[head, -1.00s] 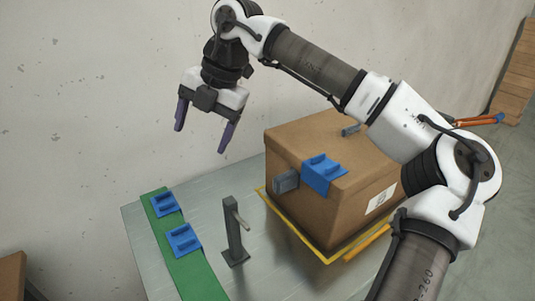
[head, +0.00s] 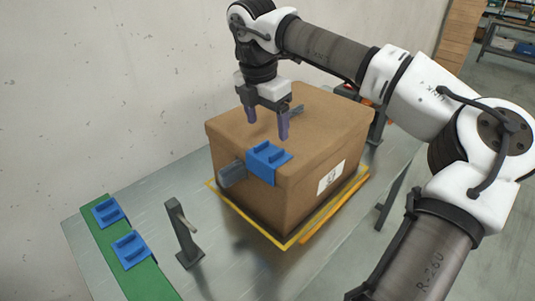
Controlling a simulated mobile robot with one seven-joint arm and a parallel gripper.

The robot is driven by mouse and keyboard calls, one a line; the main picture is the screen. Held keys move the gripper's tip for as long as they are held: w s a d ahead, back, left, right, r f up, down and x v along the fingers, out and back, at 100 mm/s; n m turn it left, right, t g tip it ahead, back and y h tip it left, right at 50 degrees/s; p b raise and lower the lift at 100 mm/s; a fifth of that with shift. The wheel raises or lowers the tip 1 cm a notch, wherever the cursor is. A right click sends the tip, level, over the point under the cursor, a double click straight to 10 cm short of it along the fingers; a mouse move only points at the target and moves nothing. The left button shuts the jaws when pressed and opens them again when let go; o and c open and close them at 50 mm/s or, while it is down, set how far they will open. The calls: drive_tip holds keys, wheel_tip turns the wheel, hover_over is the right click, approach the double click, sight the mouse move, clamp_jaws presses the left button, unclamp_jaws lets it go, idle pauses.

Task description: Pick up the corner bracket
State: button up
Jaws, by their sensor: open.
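A blue corner bracket (head: 268,160) sits over the near top edge of a large brown cardboard box (head: 225,148). Two more blue corner brackets, a farther one (head: 108,212) and a nearer one (head: 131,249), lie on a green strip at the left. My gripper (head: 268,131) points down with its two purple fingers apart and nothing between them. In the head view it appears above and slightly behind the bracket on the box, apart from it. The exact height gap is hard to judge.
The box stands inside a yellow frame (head: 288,243) on a grey metal table (head: 235,262). A grey post (head: 184,235) stands between the green strip (head: 152,281) and the box. A grey block (head: 232,174) sits against the box's left side. A wall rises behind.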

sight(269, 153)
drive_tip(key=f, duration=0.2)
drive_tip(key=f+p, duration=0.1)
drive_tip(key=f, duration=0.1)
drive_tip(key=shift+s+d+p, duration=0.15)
drive_tip(key=shift+s+p, duration=0.15)
drive_tip(key=shift+s, duration=0.1)
drive_tip(key=shift+w+f, duration=0.1)
drive_tip(key=shift+f, duration=0.6)
drive_tip(key=c, duration=1.1)
